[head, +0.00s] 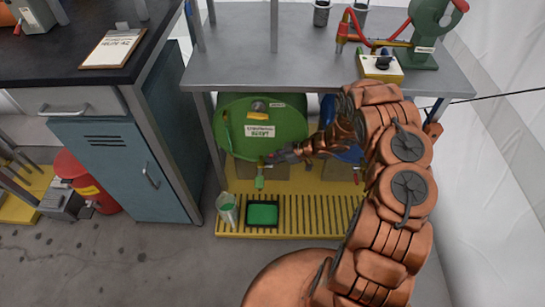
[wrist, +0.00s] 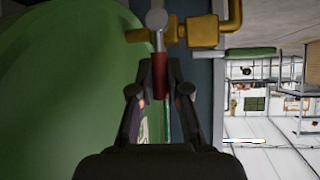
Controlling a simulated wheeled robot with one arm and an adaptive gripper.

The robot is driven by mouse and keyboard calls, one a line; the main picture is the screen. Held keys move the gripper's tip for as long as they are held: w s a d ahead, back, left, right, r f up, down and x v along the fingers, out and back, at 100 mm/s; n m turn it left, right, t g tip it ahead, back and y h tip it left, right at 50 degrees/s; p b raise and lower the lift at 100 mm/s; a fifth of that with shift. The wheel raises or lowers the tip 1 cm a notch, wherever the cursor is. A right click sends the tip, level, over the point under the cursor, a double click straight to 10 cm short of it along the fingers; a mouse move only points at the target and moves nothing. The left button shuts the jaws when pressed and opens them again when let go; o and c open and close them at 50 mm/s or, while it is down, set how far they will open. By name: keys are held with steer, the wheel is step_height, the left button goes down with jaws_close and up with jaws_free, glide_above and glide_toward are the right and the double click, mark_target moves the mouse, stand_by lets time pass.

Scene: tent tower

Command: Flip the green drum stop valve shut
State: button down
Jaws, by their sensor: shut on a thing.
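The green drum (head: 235,125) lies on its side under the metal bench, with a white label on its round face. In the wrist view its green face (wrist: 60,90) fills the left. The brass stop valve (wrist: 200,32) is at the top of the wrist view, with a silver pivot and a red lever (wrist: 160,75). My gripper (wrist: 159,68) is shut on the red lever, with one dark finger on each side. In the head view my gripper (head: 276,157) is at the drum's lower front, and the valve is mostly hidden.
A blue drum (head: 345,153) lies to the right, partly behind my arm. A metal can (head: 228,211) and a green tray (head: 263,214) stand on the yellow slatted platform (head: 310,215). The bench top (head: 240,60) is above my gripper. A blue cabinet (head: 115,165) stands left.

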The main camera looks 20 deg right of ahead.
steer(key=shift+r, duration=0.1)
steer(key=c, duration=1.1)
jaws_free()
steer(key=shift+d, duration=0.1)
steer(key=shift+c, duration=0.2)
steer(key=v, duration=1.2)
